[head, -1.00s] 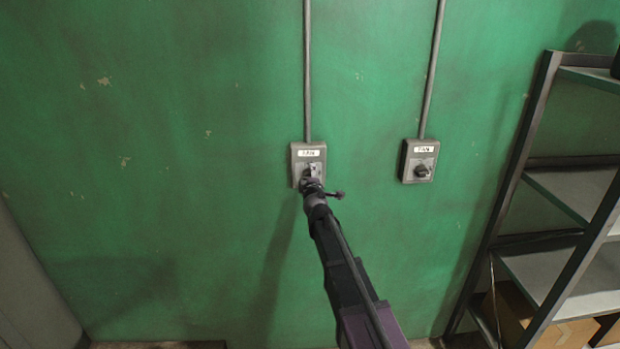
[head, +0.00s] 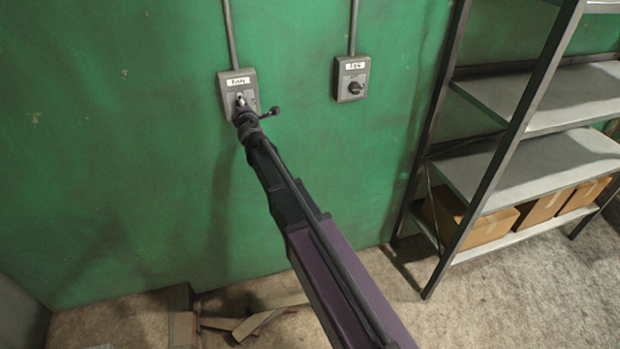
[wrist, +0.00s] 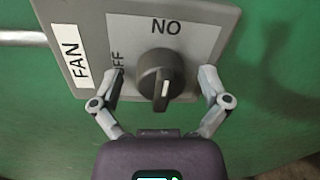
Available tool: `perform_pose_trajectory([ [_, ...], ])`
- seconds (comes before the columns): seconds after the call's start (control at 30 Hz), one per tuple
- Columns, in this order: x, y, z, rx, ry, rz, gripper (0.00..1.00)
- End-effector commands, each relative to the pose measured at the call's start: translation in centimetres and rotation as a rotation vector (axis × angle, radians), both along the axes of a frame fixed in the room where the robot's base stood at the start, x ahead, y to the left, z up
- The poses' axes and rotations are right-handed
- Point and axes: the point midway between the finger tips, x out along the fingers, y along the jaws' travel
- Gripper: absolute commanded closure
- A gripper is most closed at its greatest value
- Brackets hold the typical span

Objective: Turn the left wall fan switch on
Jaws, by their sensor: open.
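The left fan switch (head: 224,88) is a grey box on the green wall with a white FAN label, under a conduit. In the wrist view its plate (wrist: 209,32) fills the upper middle, turned sideways, with lettering reading "NO" above and part of "OFF" to the left. Its dark round knob (wrist: 150,72) has a raised grip with a white line, lying up and down in the picture, toward the bottom. My gripper (wrist: 163,82) is open, one finger on each side of the knob, with visible gaps. In the head view my gripper (head: 243,103) hides part of the switch.
A second fan switch (head: 352,78) is on the wall to the right. A metal shelf rack (head: 545,165) with cardboard boxes (head: 490,225) stands further right. Loose planks (head: 255,322) lie on the floor at the wall's foot.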

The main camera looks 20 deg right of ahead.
Motion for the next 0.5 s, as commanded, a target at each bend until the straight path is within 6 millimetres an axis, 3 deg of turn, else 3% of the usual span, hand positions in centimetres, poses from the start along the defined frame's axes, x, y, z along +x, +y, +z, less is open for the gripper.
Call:
perform_pose_trajectory([
  [0.5, 0.00, 0.12, 0.10, -0.465, -0.016, -0.001, 0.04],
])
